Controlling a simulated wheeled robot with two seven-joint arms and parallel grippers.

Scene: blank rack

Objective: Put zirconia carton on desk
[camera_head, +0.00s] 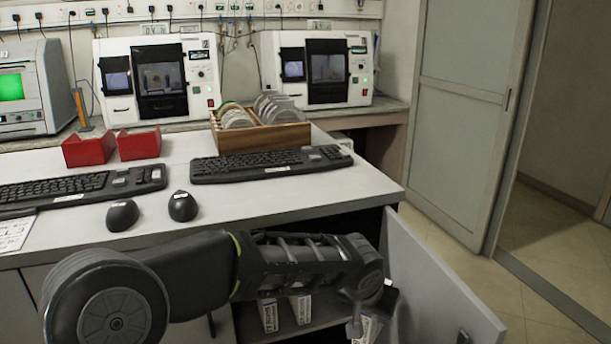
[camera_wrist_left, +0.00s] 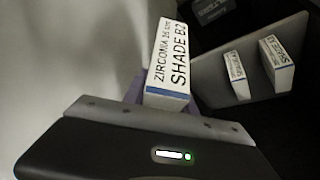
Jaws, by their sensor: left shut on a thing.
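The zirconia carton (camera_wrist_left: 171,62), white with a blue edge and black print reading "ZIRCONIA" and "SHADE B2", is held in my left gripper (camera_wrist_left: 150,105) in the left wrist view. In the head view my left gripper (camera_head: 366,303) is below the desk's front edge, beside the open cabinet door. It is shut on the carton (camera_head: 367,328), which is partly cut off by the picture's lower edge. The white desk (camera_head: 300,205) is above and behind the gripper. My right gripper is not in view.
Two more cartons (camera_head: 268,315) (camera_head: 302,308) stand on the cabinet shelf. The cabinet door (camera_head: 440,290) is open to the right. The desk bears keyboards (camera_head: 270,164), mice (camera_head: 183,206), red bins (camera_head: 139,144) and a wooden rack (camera_head: 262,137). Its front right part is clear.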

